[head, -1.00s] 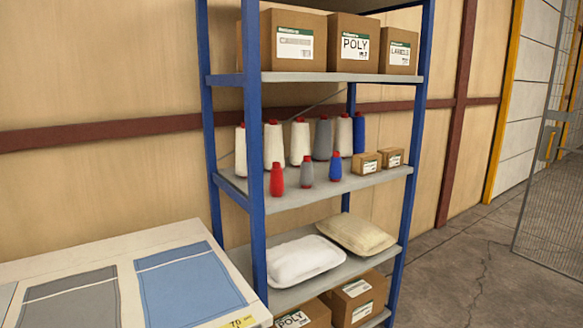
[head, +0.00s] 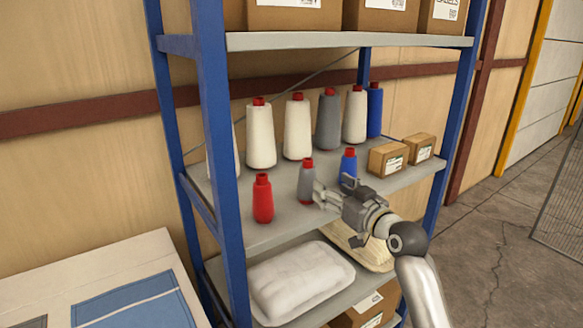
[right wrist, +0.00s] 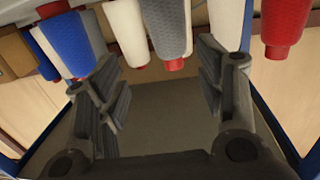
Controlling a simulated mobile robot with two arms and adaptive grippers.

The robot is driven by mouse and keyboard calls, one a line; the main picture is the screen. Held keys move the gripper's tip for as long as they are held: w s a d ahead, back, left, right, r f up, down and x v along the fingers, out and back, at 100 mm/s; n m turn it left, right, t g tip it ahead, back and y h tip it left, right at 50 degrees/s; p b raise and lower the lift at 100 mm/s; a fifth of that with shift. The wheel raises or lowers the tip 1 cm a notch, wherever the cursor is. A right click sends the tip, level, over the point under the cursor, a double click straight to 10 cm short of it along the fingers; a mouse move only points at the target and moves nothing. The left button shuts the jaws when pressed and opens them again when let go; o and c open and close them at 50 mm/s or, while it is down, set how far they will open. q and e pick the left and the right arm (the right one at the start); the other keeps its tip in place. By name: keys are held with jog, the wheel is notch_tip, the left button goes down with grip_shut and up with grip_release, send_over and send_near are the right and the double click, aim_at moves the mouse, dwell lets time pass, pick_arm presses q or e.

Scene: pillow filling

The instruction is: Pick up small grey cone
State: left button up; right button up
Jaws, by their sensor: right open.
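The small grey cone (head: 306,184) with a red top stands upright on the middle shelf, between the small red cone (head: 263,200) and the small blue cone (head: 349,163). My right gripper (head: 328,193) is open and empty, just to the right of the small grey cone in the head view, its fingers pointing at it. In the right wrist view, which is upside down, the grey cone (right wrist: 165,28) hangs beyond the gap between the open fingers (right wrist: 162,88). Whether a finger touches it cannot be told. My left gripper is not in view.
Tall white cones (head: 261,135), a tall grey cone (head: 327,120) and a tall blue cone (head: 374,110) stand behind. Small boxes (head: 388,158) sit at the shelf's right. A blue post (head: 217,130) rises at the left; the upper shelf (head: 340,40) is overhead.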

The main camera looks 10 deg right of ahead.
aim_at(311, 166)
jog(key=w, duration=0.1)
jog(key=w+a+r, duration=0.1)
jog(key=w+a+r+p, duration=0.1)
jog(key=w, duration=0.1)
jog(key=shift+r, duration=0.25)
jog(key=shift+w+f, duration=0.1)
jog(key=shift+w, duration=0.2)
jog(key=shift+w+a+r+p, duration=0.25)
jog(key=shift+w+p, duration=0.35)
jog(key=shift+w, duration=0.05)
jog(key=p+x, duration=0.1)
jog(key=x, duration=0.2)
jog(key=shift+a, duration=0.2)
jog(key=shift+w+a+f, duration=0.1)
jog(key=shift+w, duration=0.25)
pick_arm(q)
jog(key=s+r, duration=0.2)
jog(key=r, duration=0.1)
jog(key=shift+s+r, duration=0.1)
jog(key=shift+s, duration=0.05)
pick_arm(e)
grip_shut()
